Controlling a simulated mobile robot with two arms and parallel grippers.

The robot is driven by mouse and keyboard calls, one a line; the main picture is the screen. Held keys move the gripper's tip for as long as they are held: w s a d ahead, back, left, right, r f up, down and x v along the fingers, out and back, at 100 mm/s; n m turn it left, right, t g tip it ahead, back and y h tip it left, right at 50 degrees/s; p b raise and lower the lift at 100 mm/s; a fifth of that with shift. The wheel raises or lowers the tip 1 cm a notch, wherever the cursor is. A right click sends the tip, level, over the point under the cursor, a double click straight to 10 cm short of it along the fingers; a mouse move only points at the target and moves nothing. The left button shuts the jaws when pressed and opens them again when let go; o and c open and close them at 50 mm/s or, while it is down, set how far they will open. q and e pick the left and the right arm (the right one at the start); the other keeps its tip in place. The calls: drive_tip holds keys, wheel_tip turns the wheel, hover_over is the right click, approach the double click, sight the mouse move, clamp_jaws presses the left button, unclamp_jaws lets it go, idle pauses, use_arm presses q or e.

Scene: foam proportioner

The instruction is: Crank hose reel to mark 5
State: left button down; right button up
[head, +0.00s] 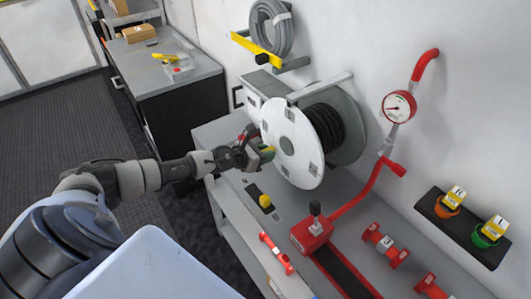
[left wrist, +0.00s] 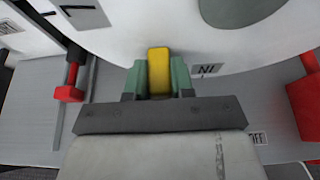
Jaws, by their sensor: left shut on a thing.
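The hose reel has a white front disc (head: 290,135) with small grey label patches and dark hose (head: 327,122) wound behind it. My left gripper (head: 266,153) is at the left side of the disc, shut on the yellow crank handle. In the left wrist view the yellow handle (left wrist: 158,70) sits between the greenish fingers (left wrist: 158,82), against the white disc face (left wrist: 110,30). A label plate (left wrist: 207,70) with upside-down letters lies right of the handle. I cannot make out a mark 5. My right gripper is not in view.
The reel stands on a grey bench (head: 235,130). A red lever base (head: 312,235), a red pipe (head: 360,190) with a gauge (head: 398,106), and a yellow knob (head: 265,201) are close by. A coiled grey hose (head: 271,28) hangs above. Floor (head: 65,125) at left is clear.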

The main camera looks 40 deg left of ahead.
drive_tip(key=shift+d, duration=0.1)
use_arm(q)
drive_tip(key=c, duration=1)
unclamp_jaws()
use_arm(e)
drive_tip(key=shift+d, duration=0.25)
use_arm(q)
drive_tip(key=shift+o, duration=0.2)
drive_tip(key=shift+s+a+r, duration=0.1)
drive_tip(key=shift+s, duration=0.2)
drive_tip(key=b+v, duration=0.5)
drive_tip(key=v, duration=0.5)
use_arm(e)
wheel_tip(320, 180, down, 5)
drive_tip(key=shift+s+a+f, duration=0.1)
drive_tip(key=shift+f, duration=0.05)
